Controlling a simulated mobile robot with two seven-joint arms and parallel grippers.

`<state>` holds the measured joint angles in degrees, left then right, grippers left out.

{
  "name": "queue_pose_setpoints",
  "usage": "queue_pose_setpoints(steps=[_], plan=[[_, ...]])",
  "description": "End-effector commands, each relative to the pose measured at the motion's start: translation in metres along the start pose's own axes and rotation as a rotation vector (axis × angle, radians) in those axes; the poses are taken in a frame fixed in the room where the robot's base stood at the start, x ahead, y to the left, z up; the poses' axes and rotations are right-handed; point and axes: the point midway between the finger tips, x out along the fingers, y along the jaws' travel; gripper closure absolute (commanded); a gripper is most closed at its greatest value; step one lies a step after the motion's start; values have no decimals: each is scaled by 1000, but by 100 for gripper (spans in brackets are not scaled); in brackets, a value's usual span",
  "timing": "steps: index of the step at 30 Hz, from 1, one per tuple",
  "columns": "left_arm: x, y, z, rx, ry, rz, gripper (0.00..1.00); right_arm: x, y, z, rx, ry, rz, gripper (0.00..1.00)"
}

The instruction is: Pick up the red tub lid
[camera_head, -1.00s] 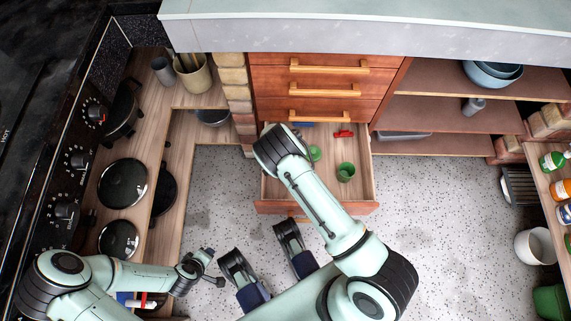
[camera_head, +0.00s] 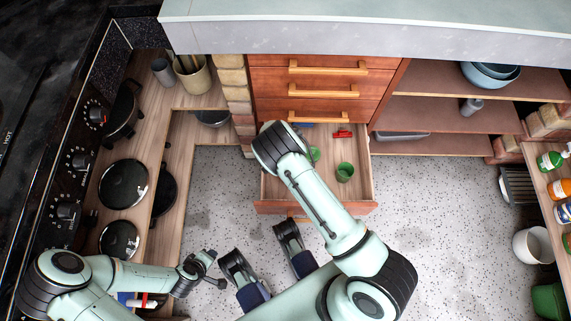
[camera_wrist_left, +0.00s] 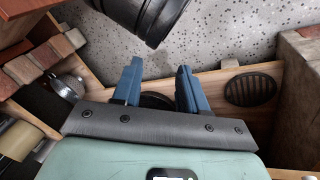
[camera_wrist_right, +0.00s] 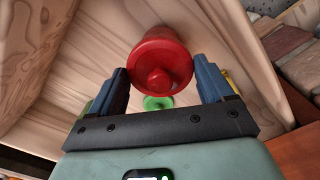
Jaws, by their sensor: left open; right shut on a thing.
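The red tub lid (camera_wrist_right: 160,62), round with a knob in its middle, sits between the fingers of my right gripper (camera_wrist_right: 163,82) in the right wrist view. The fingers are shut on its sides. In the head view my right arm reaches down into the open wooden drawer (camera_head: 310,207); its wrist hides the gripper and the lid there. My left gripper (camera_wrist_left: 158,78) is open and empty in the left wrist view, well away from the drawer, with a dark round thing behind its fingers.
Green cups (camera_head: 345,172) and a small red thing (camera_head: 343,133) lie in the drawer. Closed drawers (camera_head: 322,90) and a worktop (camera_head: 370,32) rise above it. A stove (camera_head: 60,160) and pans (camera_head: 123,184) stand on the left. The speckled floor (camera_head: 440,215) is clear on the right.

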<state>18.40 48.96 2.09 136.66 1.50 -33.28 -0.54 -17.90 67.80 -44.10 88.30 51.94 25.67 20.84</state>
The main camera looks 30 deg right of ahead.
Motion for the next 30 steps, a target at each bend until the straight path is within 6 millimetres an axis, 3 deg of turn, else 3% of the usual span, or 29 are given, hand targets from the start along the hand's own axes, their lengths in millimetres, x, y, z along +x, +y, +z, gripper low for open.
queue_pose_setpoints(steps=[15, 21, 30], plan=[[-54, 17, 60, 16, -185, 12, 57, -140, -1, 0, 0, 2, -5, 52], [-65, 19, 73, 19, -229, 13, 57, -169, -1, 0, 0, 1, -3, 52], [-79, 22, 80, 20, -257, 12, 57, -186, 4, 0, -48, -5, 10, 52]])
